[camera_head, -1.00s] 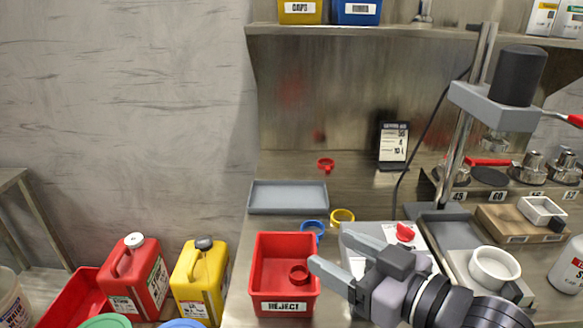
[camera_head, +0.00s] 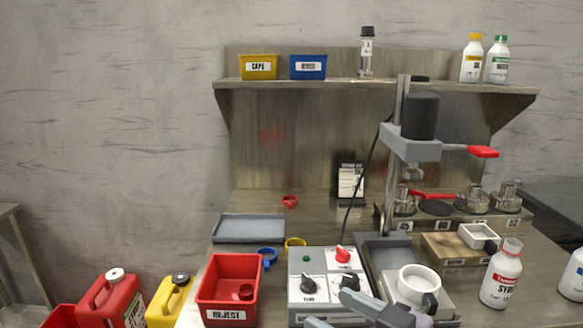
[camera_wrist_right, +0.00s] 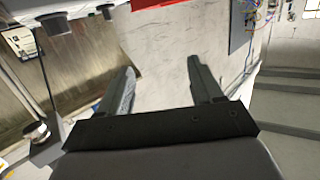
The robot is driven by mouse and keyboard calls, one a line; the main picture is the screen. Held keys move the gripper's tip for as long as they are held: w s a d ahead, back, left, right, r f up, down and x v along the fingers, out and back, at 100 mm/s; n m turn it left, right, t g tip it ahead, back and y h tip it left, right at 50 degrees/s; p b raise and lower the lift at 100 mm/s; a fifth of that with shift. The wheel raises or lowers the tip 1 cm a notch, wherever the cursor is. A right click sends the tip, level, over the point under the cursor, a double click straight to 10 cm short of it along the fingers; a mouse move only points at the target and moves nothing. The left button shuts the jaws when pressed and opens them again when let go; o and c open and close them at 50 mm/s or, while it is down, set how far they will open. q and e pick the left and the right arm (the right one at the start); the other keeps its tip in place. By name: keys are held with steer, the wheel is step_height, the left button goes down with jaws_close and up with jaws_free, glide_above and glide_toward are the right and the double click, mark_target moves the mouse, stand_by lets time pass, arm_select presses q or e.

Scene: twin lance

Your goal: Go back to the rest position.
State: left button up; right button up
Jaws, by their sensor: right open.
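My right gripper (camera_head: 338,311) is at the bottom edge of the head view, in front of the grey control box (camera_head: 307,262). Only part of it shows there. In the right wrist view its two fingers (camera_wrist_right: 160,85) stand wide apart with nothing between them. My left gripper is in neither view.
A press (camera_head: 412,140) and a white cup (camera_head: 419,282) are to the right, beside a white bottle (camera_head: 502,275). Jugs (camera_head: 117,300) stand lower left. A grey tray (camera_head: 248,228) lies empty.

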steer(key=s+d+f+m+h+p, duration=0.1)
steer(key=d+f+m+h, duration=0.15)
steer(key=f, duration=0.25)
steer(key=d+f+m+t+h+p, duration=0.1)
steer(key=d+f, duration=0.2)
steer(key=f, duration=0.3)
steer(key=s+d+f+m+h+p, duration=0.1)
steer(key=d+f+m+h, duration=0.1)
steer(key=f, duration=0.3)
arm_select(q)
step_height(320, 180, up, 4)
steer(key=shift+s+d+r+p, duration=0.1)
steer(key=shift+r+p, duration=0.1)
steer(key=shift+p, duration=0.5)
arm_select(e)
steer(key=s+d+f+g+h, duration=0.1)
steer(key=s+d+f, duration=0.2)
steer(key=s+f, duration=0.2)
steer(key=s+d+f+g+h, duration=0.1)
steer(key=s+d+f+h, duration=0.1)
steer(key=s+f, duration=0.4)
steer(key=shift+d+f+m, duration=0.45)
steer(key=shift+d+f, duration=0.25)
steer(key=shift+d, duration=0.05)
